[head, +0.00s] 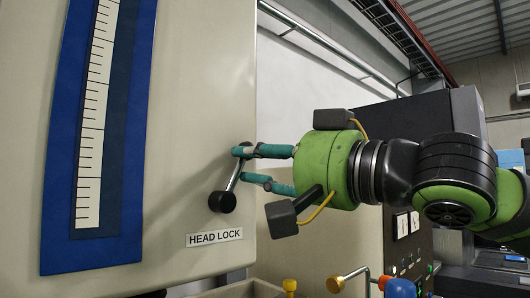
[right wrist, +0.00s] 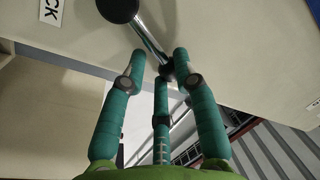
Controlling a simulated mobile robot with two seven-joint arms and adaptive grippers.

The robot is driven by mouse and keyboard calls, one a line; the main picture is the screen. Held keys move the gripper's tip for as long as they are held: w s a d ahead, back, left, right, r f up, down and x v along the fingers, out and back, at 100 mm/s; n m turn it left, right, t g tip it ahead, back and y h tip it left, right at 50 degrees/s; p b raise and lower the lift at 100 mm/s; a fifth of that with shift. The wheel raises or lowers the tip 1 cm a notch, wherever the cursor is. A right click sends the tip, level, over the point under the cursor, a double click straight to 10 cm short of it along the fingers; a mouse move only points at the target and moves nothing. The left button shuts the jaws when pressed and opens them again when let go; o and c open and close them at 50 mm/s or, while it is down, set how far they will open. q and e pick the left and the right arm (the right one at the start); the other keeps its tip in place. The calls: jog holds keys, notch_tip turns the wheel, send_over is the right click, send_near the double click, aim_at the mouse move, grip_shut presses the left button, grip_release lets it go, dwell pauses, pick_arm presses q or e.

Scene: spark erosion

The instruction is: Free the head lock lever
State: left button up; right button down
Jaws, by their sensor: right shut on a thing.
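The head lock lever is a shiny metal rod with a black ball knob (head: 222,201) at its lower left end, and it slants up to the right above the "HEAD LOCK" label (head: 215,238). My right gripper (head: 240,164) comes in from the right with teal fingers at the lever's upper end. In the right wrist view the lever's rod (right wrist: 151,38) runs from the knob to a dark hub, and the fingers of the right gripper (right wrist: 160,62) close around the hub end. The fingers partly hide the hub. My left gripper is out of view.
The lever is on a large cream machine head with a blue-framed scale (head: 90,130) at left. Below right are pipe fittings with yellow, red and blue knobs (head: 335,284). A dark control cabinet (head: 405,250) stands behind my right arm.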

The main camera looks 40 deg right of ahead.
aim_at(217, 156)
jog(key=n, duration=0.1)
jog(key=a+n, duration=0.1)
jog(key=n, duration=0.1)
jog(key=shift+a+r+g+p, duration=0.2)
jog(key=shift+a+g+p, duration=0.1)
jog(key=shift+p, duration=0.1)
jog(key=shift+a+n+g, duration=0.2)
jog(key=shift+a+n, duration=0.15)
jog(key=shift+n, duration=0.4)
jog(key=shift+a+n+g, duration=0.2)
jog(key=shift+a+n, duration=0.15)
jog(key=shift+n, duration=0.4)
jog(key=c, duration=1.1)
grip_release()
jog(key=shift+o, duration=0.3)
jog(key=shift+r, duration=0.1)
jog(key=shift+a, duration=0.1)
